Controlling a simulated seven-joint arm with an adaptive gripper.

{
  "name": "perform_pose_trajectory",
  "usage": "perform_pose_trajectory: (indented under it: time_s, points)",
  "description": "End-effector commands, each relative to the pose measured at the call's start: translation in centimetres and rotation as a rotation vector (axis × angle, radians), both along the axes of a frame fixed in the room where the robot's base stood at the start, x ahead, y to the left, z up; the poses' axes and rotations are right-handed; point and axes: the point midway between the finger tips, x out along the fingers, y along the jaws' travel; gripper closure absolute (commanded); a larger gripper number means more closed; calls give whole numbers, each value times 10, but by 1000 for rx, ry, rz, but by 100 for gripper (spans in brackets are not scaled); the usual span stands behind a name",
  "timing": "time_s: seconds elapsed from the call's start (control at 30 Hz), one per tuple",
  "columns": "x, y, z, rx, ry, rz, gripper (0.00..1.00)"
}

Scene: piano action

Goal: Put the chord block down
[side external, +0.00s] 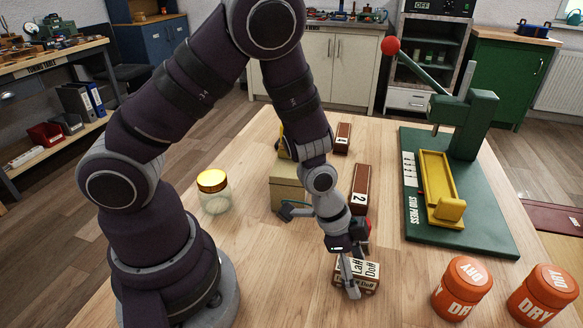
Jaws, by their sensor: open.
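The chord block (371,273), a small brown block with pale lettered faces, sits at the front middle of the wooden table. It appears to rest on the tabletop. My gripper (350,284) points down at the block's left part, with a finger in front of its lettered face. The fingers are open. The far finger is partly hidden, so I cannot tell whether either finger touches the block.
A green stud press (459,200) with a yellow tray (437,182) stands right. Orange DRY jars (462,287) are front right. Behind my gripper are a brown block marked 2 (361,183), another brown block (343,136) and a beige box (286,184). A gold-lidded jar (214,192) stands left.

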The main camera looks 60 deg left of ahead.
Motion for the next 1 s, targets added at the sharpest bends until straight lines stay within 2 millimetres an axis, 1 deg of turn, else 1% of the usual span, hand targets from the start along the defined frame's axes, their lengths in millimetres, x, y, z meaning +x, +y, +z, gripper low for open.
perform_pose_trajectory:
  time_s: [0.13, 0.23, 0.37, 0.6, 0.7, 0.93, 1.0]
  points:
    - [0, 0, 4, 0, -2, -1, 40]
    - [-2, 3, 15, 0, -4, 2, 40]
    - [-9, 9, 36, -3, -6, 2, 40]
    - [-22, 23, 82, -2, -8, 2, 40]
    - [-26, 27, 97, -3, -7, 0, 40]
    - [-33, 33, 116, -2, -4, 15, 40]
    - [-35, 39, 129, -9, -13, 82, 40]
